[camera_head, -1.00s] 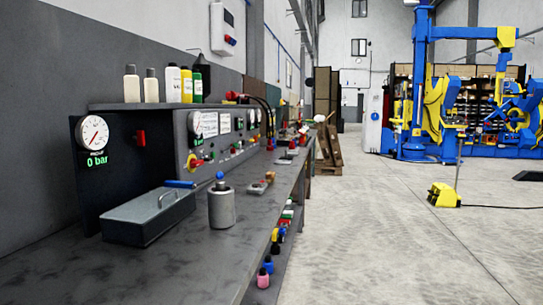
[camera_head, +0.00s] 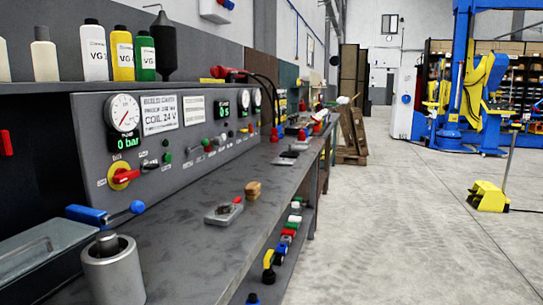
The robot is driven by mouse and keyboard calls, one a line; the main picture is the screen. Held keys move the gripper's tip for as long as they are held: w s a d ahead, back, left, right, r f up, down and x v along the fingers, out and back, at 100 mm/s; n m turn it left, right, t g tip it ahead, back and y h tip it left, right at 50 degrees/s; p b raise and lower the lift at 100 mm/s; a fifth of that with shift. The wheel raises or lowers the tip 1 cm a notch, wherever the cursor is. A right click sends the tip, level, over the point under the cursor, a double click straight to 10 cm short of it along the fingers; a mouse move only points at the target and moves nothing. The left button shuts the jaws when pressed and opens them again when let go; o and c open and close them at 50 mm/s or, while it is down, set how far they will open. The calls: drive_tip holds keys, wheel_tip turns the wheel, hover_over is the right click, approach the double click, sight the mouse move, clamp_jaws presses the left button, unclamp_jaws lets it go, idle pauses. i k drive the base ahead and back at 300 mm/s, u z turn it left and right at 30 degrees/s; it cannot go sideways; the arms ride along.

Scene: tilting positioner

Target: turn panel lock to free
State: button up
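A grey control panel (camera_head: 90,112) stands along the back of the workbench at the left. It carries a round gauge (camera_head: 123,112) above a "0 bar" display, white label plates, and a row of switches. A red rotary knob on a yellow disc (camera_head: 123,176) sits at the panel's lower left. Small knobs and coloured buttons (camera_head: 167,157) run to its right. Which of these is the panel lock, and how it is set, I cannot tell. My gripper is not in view.
A metal cylinder (camera_head: 113,272), a blue-handled lever (camera_head: 87,214) and a grey box (camera_head: 30,270) occupy the near bench. Bottles (camera_head: 122,55) stand on the shelf above. A small block with a red part (camera_head: 224,212) lies mid-bench. The floor (camera_head: 390,240) to the right is open.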

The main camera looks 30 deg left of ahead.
sight(152, 167)
drive_tip(key=u, duration=0.65)
drive_tip(key=i, duration=1.2)
drive_tip(key=u, duration=0.95)
